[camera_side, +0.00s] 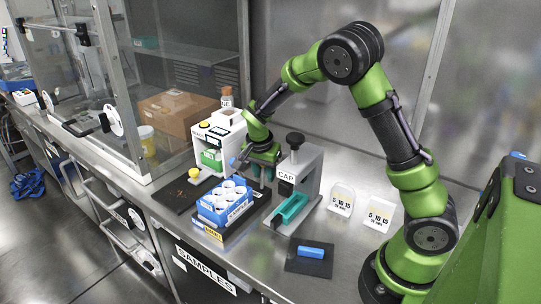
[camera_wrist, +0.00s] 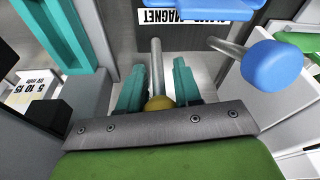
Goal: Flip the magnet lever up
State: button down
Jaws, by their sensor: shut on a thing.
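A metal lever rod with a yellow ball end (camera_wrist: 158,103) stands between the two teal fingers of my gripper (camera_wrist: 157,82) in the wrist view. The fingers are shut on this lever. A label reading MAGNET (camera_wrist: 196,15) is on the dark surface just beyond it; the word before it is partly cut off. In the side view my gripper (camera_side: 262,172) is low behind the blue tube rack (camera_side: 225,212), which sits on a dark base (camera_side: 239,226). The held lever is hidden there.
A grey CAP press (camera_side: 309,172) with a teal cradle (camera_side: 292,209) stands close on the right. A white device (camera_side: 222,135) stands behind left.

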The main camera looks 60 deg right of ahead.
jog(key=shift+a+r+h, duration=0.1)
jog(key=shift+a+h, duration=0.4)
jog(key=shift+h, duration=0.65)
jog(key=shift+a+r+h, duration=0.1)
jog(key=shift+a+h, duration=0.4)
jog(key=shift+h, duration=0.65)
jog(key=shift+a, duration=0.1)
jog(key=shift+f, duration=0.1)
jog(key=c, duration=0.9)
grip_release()
jog(key=shift+o, duration=0.2)
jog(key=v, duration=1.7)
jog(key=shift+f, duration=0.15)
jog(key=shift+s+a, duration=0.1)
